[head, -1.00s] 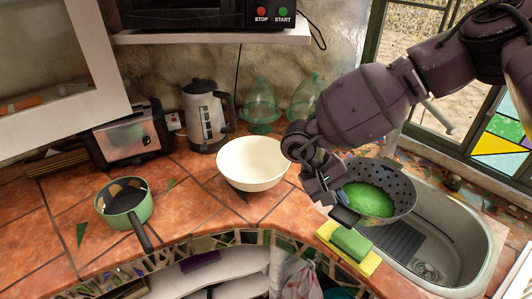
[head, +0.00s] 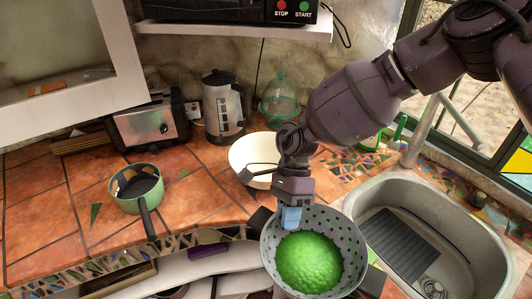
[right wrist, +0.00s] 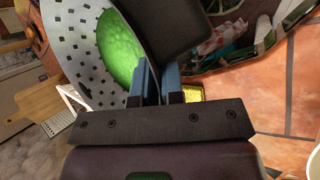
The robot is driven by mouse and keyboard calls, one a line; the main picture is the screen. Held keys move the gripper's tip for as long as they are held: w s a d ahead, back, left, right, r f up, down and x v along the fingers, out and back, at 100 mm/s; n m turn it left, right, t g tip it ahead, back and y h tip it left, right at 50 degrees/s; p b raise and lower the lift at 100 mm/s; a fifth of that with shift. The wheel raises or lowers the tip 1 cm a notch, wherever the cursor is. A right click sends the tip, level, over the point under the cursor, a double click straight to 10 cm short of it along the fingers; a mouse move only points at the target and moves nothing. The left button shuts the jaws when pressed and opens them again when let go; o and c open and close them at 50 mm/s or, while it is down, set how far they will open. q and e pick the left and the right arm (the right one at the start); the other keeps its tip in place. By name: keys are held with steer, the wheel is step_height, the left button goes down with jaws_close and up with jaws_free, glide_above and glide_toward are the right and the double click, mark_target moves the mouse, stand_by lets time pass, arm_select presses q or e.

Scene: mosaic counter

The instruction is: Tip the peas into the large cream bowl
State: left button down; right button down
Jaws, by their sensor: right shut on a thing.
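The large cream bowl (head: 243,152) stands upright on the counter, its right side hidden behind my right gripper and wrist. A grey perforated colander (head: 346,235) holds a mound of bright green peas (head: 308,262). My right gripper (head: 291,216) is shut on the colander's rim and holds it roughly level in front of the counter edge, right of and nearer than the bowl. In the right wrist view, the blue-padded fingers (right wrist: 158,88) pinch the colander wall (right wrist: 85,55), with the peas (right wrist: 122,45) still inside. My left gripper is not in view.
A green saucepan (head: 126,205) with dark contents stands at left, its handle pointing forward. A toaster (head: 148,124), kettle (head: 222,110) and glass jar (head: 280,100) stand behind. The sink (head: 480,218) is at right. Tiles between saucepan and bowl are clear.

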mark_target(258, 210)
steer(key=a+m+y, duration=0.1)
steer(key=a+m, duration=0.1)
steer(key=w+a+m+t+y, duration=0.1)
steer(key=a+m, duration=0.1)
steer(key=m, duration=0.1)
steer(key=a+m+t+y, duration=0.1)
steer(key=a+m+y, duration=0.1)
steer(key=shift+w+a+r+m, duration=0.1)
steer(key=shift+w+a+m, duration=0.1)
steer(key=shift+w+m, duration=0.15)
arm_select(q)
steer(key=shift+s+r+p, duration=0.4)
steer(key=shift+p, duration=0.5)
arm_select(e)
steer(key=w+a+r+m+t+h, duration=0.1)
steer(key=w+m+t, duration=0.5)
steer(key=m, duration=0.6)
steer(key=w+a+r+m+t+h, duration=0.1)
steer(key=w+m+t, duration=0.5)
steer(key=m, duration=0.6)
steer(key=shift+w+a+t+h, duration=0.3)
steer(key=shift+w+h, duration=0.25)
steer(key=shift+h, duration=0.25)
steer(key=shift+r+m, duration=0.1)
steer(key=shift+m, duration=0.15)
